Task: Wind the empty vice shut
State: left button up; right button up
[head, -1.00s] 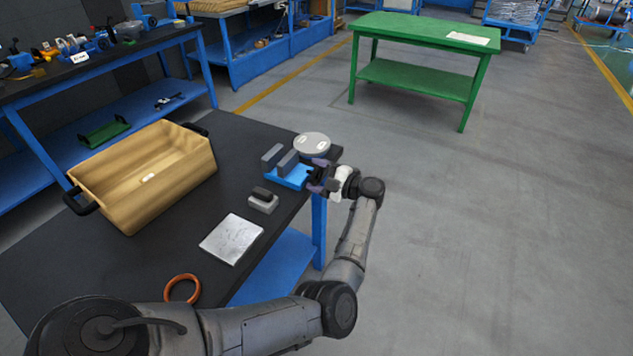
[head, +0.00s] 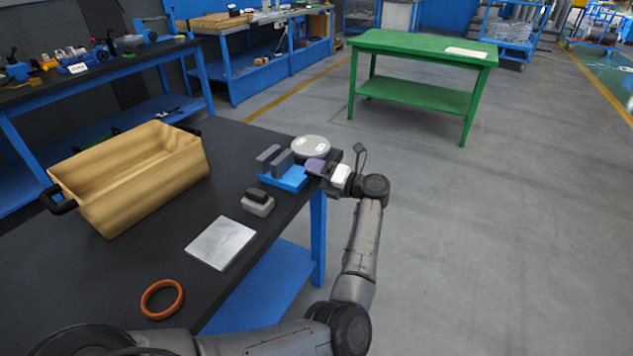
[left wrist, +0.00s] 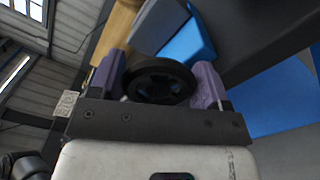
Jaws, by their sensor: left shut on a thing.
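The vice (head: 289,181) has a blue body and two grey jaws, and sits at the right edge of the dark bench. Its jaws stand apart with a narrow gap, and nothing shows between them. My left gripper (head: 317,167) is at the vice's right end, over the bench edge. In the left wrist view, its purple fingers lie on either side of the vice's black round handwheel (left wrist: 160,82) and are shut on it. The handwheel is hidden behind the gripper in the head view. My right gripper is not in view.
A round grey-white disc (head: 311,146) lies close behind the vice. A small grey block with a black top (head: 258,204), a metal plate (head: 221,243) and an orange ring (head: 162,299) lie nearer. A wooden crate (head: 135,190) stands left.

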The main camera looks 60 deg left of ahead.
pick_arm(q)
jog(key=n+b, duration=0.6)
jog(key=n, duration=0.1)
jog(key=n+b, duration=0.4)
jog(key=shift+s+d+f, duration=0.15)
jog(key=shift+f, duration=0.1)
jog(key=shift+r+n, duration=0.15)
jog(key=shift+n, duration=0.75)
jog(key=n, duration=0.4)
jog(key=shift+s+r, duration=0.1)
jog(key=shift+s, duration=0.05)
jog(key=shift+d+n, duration=0.1)
jog(key=shift+n, duration=0.8)
jog(key=o, duration=0.5)
jog(key=shift+r, duration=0.1)
jog(key=o, duration=0.4)
